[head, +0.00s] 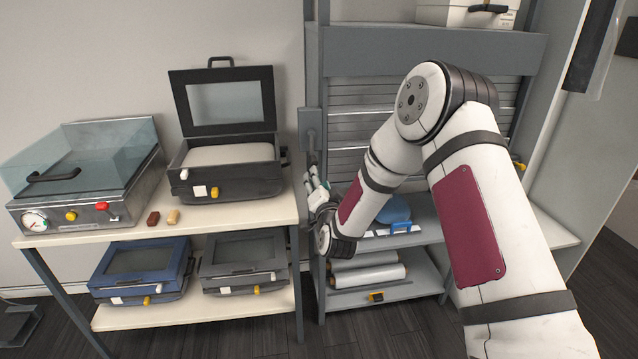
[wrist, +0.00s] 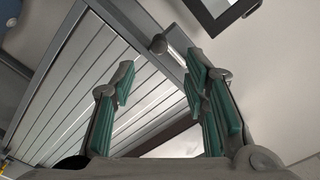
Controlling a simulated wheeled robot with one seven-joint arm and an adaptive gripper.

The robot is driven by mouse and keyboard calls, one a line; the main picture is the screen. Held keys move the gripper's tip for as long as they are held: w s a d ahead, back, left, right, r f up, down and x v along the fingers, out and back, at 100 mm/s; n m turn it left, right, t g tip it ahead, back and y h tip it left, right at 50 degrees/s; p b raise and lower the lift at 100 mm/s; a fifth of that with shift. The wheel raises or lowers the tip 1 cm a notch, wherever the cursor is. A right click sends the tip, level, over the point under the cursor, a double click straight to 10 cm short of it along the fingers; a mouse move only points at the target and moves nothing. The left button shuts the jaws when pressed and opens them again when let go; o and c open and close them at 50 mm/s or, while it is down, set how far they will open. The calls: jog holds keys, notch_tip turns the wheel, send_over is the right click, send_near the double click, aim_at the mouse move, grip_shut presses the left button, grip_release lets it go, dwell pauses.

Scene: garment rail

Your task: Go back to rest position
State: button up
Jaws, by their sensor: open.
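My gripper (head: 318,190) is in front of the left upright of the grey shelf unit, near the right end of the table. In the wrist view my gripper (wrist: 160,90) shows its green-padded fingers spread apart, with nothing between them. A grey shutter with slats (wrist: 80,85) and a grey post with a round knob lie behind the fingers. My arm reaches in from the lower right of the head view and bends at a raised elbow.
A table (head: 230,222) at left bears an open black case (head: 228,125), a glass-lidded box (head: 80,170) and two small blocks. Blue (head: 140,270) and grey (head: 245,262) cases lie on its lower shelf. The shelf unit (head: 420,50) holds white rolls (head: 368,275) and a blue round thing (head: 394,210).

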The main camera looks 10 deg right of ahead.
jog(key=s+d+r+n+g+y, duration=0.1)
jog(key=s+r+n+g, duration=0.55)
jog(key=s+r, duration=0.95)
jog(key=s+d+r+n+g, duration=0.1)
jog(key=s+d+g, duration=0.1)
jog(key=s, duration=1.3)
jog(key=s+d+r+n+g+h, duration=0.1)
jog(key=s+d+g, duration=0.2)
jog(key=s, duration=1.3)
jog(key=shift+d+r+g, duration=0.2)
jog(key=shift+d+g, duration=0.05)
jog(key=shift+g, duration=0.3)
